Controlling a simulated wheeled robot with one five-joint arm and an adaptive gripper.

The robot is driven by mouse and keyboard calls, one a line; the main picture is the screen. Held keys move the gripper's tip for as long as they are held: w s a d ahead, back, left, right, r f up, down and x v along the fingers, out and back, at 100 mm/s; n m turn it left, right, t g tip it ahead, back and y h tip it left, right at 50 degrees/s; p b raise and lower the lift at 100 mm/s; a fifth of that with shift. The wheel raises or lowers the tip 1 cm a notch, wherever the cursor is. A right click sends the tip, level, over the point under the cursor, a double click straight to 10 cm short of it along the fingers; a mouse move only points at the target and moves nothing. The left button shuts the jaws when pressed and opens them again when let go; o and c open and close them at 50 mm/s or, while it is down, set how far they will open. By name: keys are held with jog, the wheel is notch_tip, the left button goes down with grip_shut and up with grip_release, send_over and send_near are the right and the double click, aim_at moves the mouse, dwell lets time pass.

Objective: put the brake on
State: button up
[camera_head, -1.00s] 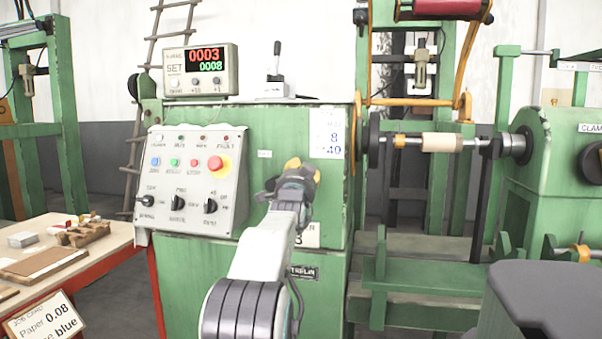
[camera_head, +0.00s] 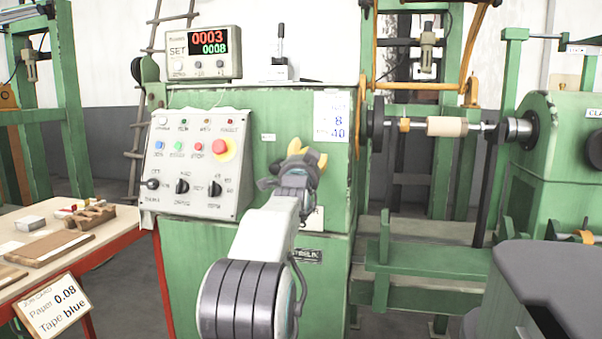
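A grey control panel (camera_head: 196,165) is on the front of the green machine cabinet. An upright lever with a dark grip (camera_head: 281,45) stands on a small pale base on the cabinet top. My gripper (camera_head: 308,158), with yellow fingertips, is in front of the cabinet, right of the panel and below the lever. It appears apart from both and holds nothing visible. Its finger gap is unclear from behind.
A counter box (camera_head: 202,53) showing 0003 and 0008 stands on the cabinet. A winding shaft with a pale core (camera_head: 446,126) is at right. A table (camera_head: 100,246) with blocks and a job card (camera_head: 54,306) is at left. A dark grey surface (camera_head: 560,275) fills the lower right.

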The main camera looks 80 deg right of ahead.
jog(key=s+a+f, duration=0.1)
jog(key=a+f, duration=0.1)
jog(key=a, duration=0.8)
jog(key=shift+a, duration=0.1)
dwell(0.7)
